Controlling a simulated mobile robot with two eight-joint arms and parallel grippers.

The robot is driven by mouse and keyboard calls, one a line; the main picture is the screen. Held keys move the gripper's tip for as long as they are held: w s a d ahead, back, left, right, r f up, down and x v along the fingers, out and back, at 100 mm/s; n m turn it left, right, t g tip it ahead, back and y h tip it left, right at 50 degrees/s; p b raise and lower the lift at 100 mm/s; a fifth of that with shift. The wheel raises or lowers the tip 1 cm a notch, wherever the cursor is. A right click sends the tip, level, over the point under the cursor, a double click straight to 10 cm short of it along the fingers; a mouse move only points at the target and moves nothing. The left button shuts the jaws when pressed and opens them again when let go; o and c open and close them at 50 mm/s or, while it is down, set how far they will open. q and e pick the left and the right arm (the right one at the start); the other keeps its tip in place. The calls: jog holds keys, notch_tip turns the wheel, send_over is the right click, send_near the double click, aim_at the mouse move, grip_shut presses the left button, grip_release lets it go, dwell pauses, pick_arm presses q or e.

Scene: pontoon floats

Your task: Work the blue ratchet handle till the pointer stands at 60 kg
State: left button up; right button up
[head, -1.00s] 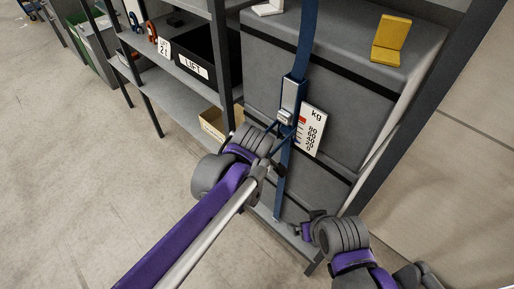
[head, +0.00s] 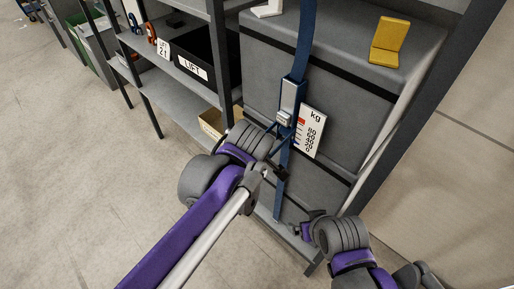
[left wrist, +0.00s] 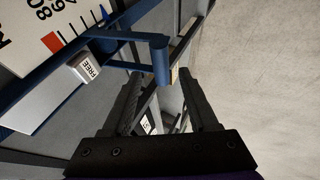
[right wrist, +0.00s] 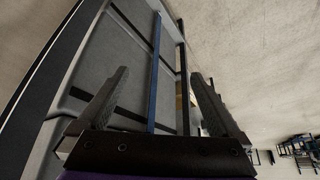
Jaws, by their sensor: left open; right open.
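The blue ratchet (head: 291,95) sits on a blue strap running down the front of a grey case (head: 262,70). Its blue handle (left wrist: 161,60) ends in a round grip, which shows in the left wrist view between the fingertips of my open left gripper (left wrist: 162,85), with gaps beside it. The white kg scale (head: 310,132) is right of the strap, with a red mark near its top. A blue pointer (left wrist: 105,16) is well below the red mark; its exact reading is unclear. A white FREE button (left wrist: 87,67) is beside the handle. My right gripper (right wrist: 155,85) is open and empty, low by the case.
The case stands in a grey metal shelf whose post (head: 222,60) is left of it. A yellow block (head: 389,40) rests on top of the case. A black LIFT box (head: 195,55) and a cardboard box (head: 211,122) are on the shelves.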

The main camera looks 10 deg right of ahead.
pick_arm(q)
jog(key=v, duration=0.6)
pick_arm(e)
jog(key=shift+w+r, duration=0.1)
jog(key=shift+r, duration=0.15)
jog(key=shift+c, duration=0.2)
